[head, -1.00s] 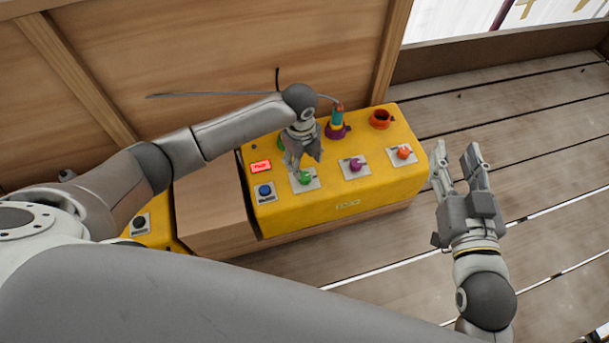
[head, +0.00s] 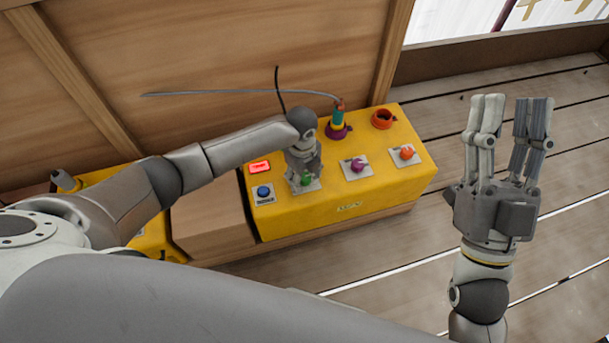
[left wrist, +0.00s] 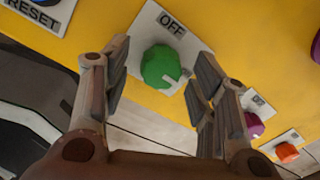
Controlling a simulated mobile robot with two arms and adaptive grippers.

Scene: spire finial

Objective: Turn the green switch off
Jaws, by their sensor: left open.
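The green switch (head: 306,179) is a round knob on a pale plate on the front of the yellow console (head: 345,196). In the left wrist view the green knob (left wrist: 161,67) shows close up, with an "OFF" label (left wrist: 172,24) above it on the plate. My left gripper (head: 304,178) is open, its fingers on either side of the knob; I cannot tell whether they touch it. My right gripper (head: 512,125) is open and empty, off to the right of the console.
A purple knob (head: 357,165) and an orange knob (head: 407,153) sit right of the green one. A blue button (head: 263,191) and a lit red display (head: 260,167) are to its left. A brown box (head: 212,215) stands left of the console. The plank floor at right is clear.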

